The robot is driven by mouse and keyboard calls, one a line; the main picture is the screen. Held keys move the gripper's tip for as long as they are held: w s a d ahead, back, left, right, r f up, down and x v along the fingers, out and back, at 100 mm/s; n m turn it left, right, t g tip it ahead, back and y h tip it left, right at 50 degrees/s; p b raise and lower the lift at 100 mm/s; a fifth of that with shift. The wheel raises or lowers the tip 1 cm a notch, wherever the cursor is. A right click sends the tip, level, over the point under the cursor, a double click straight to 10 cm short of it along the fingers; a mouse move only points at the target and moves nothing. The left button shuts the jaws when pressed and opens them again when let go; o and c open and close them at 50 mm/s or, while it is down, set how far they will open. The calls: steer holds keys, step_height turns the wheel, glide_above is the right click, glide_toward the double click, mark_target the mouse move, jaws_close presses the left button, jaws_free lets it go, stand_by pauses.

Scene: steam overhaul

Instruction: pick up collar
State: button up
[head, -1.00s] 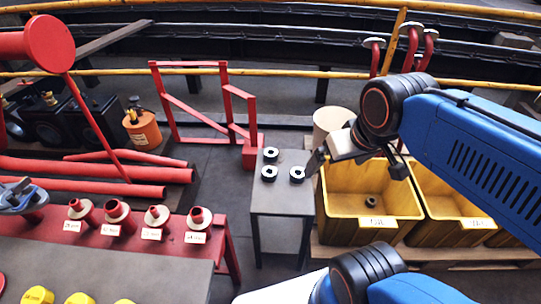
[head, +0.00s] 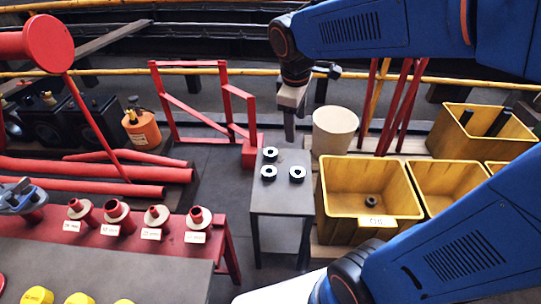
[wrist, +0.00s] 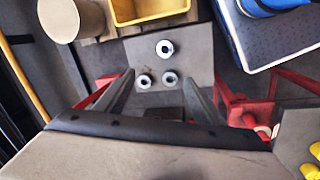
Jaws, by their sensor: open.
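My gripper (head: 289,138) points down above the back of the table. In the wrist view its fingers (wrist: 158,78) are apart and empty, with the two lower collars showing between the tips. No collar is touched.
The small table (head: 283,200) has bare room around the collars. A yellow bin (head: 330,215) with a ring inside stands to its right, a cream drum (head: 335,128) behind that. A red frame (head: 250,150) rises at back left; a red bench (head: 130,235) is left.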

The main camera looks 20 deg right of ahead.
steer(key=w+a+f+n+g+h, duration=0.1)
steer(key=w+a+f+n, duration=0.25)
steer(key=w, duration=0.25)
steer(key=w+a+f+n+g+h, duration=0.1)
steer(key=w+a+f+n, duration=0.25)
steer(key=w, duration=0.35)
steer(key=n, duration=0.1)
glide_toward(269, 151)
steer(key=x, duration=0.3)
steer(key=s+x, duration=0.1)
steer(key=x, duration=0.4)
steer(key=shift+s+d+f, duration=0.1)
steer(key=shift+s+f, duration=0.05)
steer(key=shift+f, duration=0.15)
steer(key=c, duration=1.5)
